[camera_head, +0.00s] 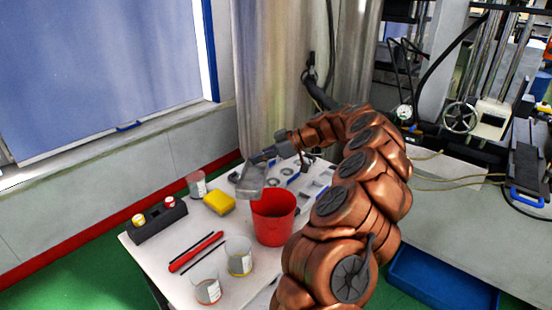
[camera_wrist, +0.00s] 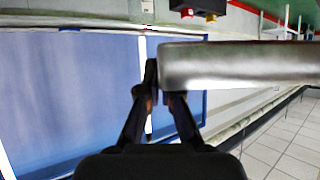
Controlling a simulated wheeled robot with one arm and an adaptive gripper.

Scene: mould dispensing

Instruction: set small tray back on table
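The small tray (camera_head: 251,184) is a grey metal dish. It is held tilted in the air above the table (camera_head: 232,223), just up and left of the red bucket (camera_head: 273,219). My gripper (camera_head: 264,157) is shut on the tray's edge. In the wrist view, the tray (camera_wrist: 240,65) shows as a long silver band to the right of the fingertips (camera_wrist: 163,86). The inside of the tray cannot be made out in the wrist view.
A yellow sponge (camera_head: 219,203), clear cups (camera_head: 239,257), a red tool (camera_head: 196,251) and a black holder (camera_head: 158,223) with small jars crowd the table's left half. Metal parts (camera_head: 274,183) lie at the back. A blue bin (camera_head: 440,283) sits at lower right.

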